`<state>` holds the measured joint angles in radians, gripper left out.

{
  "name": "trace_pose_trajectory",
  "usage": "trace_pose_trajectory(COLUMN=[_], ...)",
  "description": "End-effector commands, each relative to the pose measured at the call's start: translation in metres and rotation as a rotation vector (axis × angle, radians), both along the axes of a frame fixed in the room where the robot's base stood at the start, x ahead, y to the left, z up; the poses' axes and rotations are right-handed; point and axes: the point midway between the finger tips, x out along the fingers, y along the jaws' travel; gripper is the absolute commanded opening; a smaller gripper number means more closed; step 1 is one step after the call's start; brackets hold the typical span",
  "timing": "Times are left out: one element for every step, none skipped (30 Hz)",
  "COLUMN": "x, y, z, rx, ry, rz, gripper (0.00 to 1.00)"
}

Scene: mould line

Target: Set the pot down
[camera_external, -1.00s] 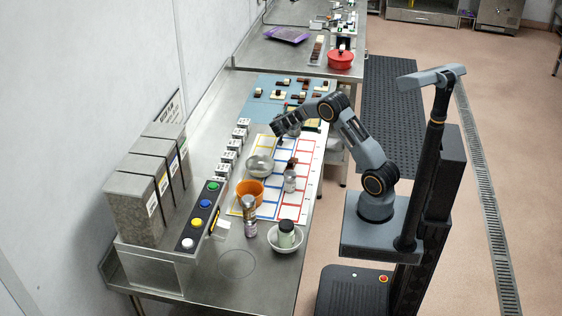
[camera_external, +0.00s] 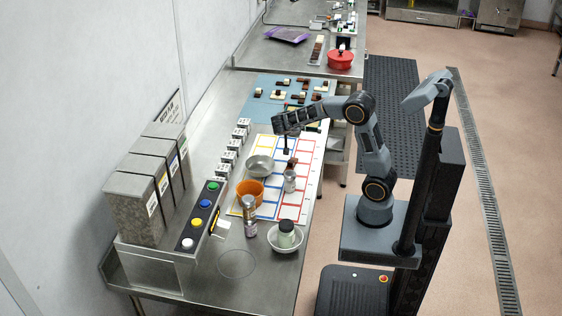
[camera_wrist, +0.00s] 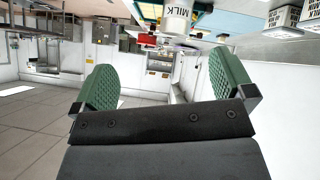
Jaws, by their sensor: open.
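A small grey metal pot (camera_external: 290,184) stands upright on the white board with coloured squares (camera_external: 267,206). In the wrist view a pale pot labelled MILK (camera_wrist: 177,20) shows at the top, beyond the fingertips; I cannot tell for certain that it is the same one. My gripper (camera_external: 286,148) is above the board, a little behind the grey pot and apart from it. In the wrist view the green pads of my gripper (camera_wrist: 168,88) are wide apart with nothing between them.
A metal bowl (camera_external: 259,165) and an orange bowl (camera_external: 249,192) stand left of the grey pot. A shaker (camera_external: 249,215) and a white bowl holding a jar (camera_external: 299,240) are nearer. A red lidded pot (camera_external: 340,60) is on the far counter. The front steel surface (camera_external: 220,272) is mostly clear.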

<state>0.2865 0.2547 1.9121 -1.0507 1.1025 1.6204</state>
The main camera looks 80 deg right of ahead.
Motion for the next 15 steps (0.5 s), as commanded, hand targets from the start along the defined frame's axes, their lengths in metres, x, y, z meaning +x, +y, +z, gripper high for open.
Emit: trace_pose_trajectory(x=[-0.013,-0.021,-0.032,-0.04,-0.047,-0.058,-0.065,-0.072,-0.082,-0.088,-0.094,-0.102,-0.107,-0.112,-0.117], y=[0.029,0.045,0.067,0.083,0.098,0.118,0.133,0.146,0.163,0.175,0.186,0.199,0.208,0.216,0.225], z=[0.01,0.012,0.015,0.016,0.017,0.018,0.019,0.019,0.019,0.019,0.019,0.019,0.019,0.019,0.018], rx=[0.09,0.147,0.218,0.269,0.316,0.372,0.41,0.443,0.481,0.505,0.524,0.546,0.558,0.567,0.576], ry=[0.041,0.073,0.111,0.136,0.157,0.181,0.194,0.205,0.217,0.222,0.225,0.229,0.228,0.227,0.225], rz=[0.092,0.152,0.241,0.311,0.383,0.483,0.557,0.632,0.729,0.799,0.867,0.95,1.009,1.063,1.128], gripper=[1.0,1.0,1.0,1.0,1.0,1.0,1.0,1.0,1.0,1.0,1.0,1.0,1.0,1.0,1.0])
